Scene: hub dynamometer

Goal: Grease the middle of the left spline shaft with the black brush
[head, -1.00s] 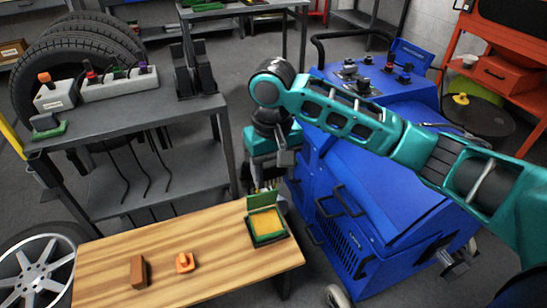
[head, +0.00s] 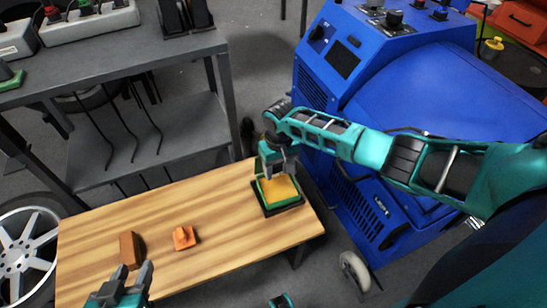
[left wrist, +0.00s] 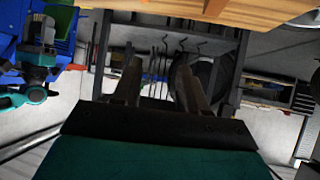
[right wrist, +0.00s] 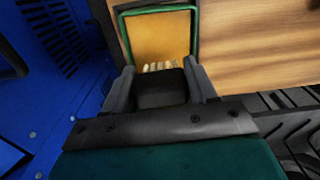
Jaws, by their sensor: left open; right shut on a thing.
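My right gripper (right wrist: 160,88) is shut on the black brush (right wrist: 160,86). Its pale bristles (right wrist: 160,66) point at the yellow grease in the green-rimmed tray (right wrist: 122,40). In the head view, my right gripper (head: 277,160) is at the back of the tray (head: 268,212), which sits at the right end of the wooden table. I cannot tell whether the bristles touch the grease. My left gripper (head: 133,275) is open and empty at the table's front left; its spread fingers show in the left wrist view (left wrist: 158,85). I cannot make out the left spline shaft.
A brown block (head: 132,250) and an orange piece (head: 184,237) lie on the wooden table (head: 230,225). A grey metal shelf (head: 150,120) stands behind it. A blue machine (head: 400,80) with black knobs stands to the right.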

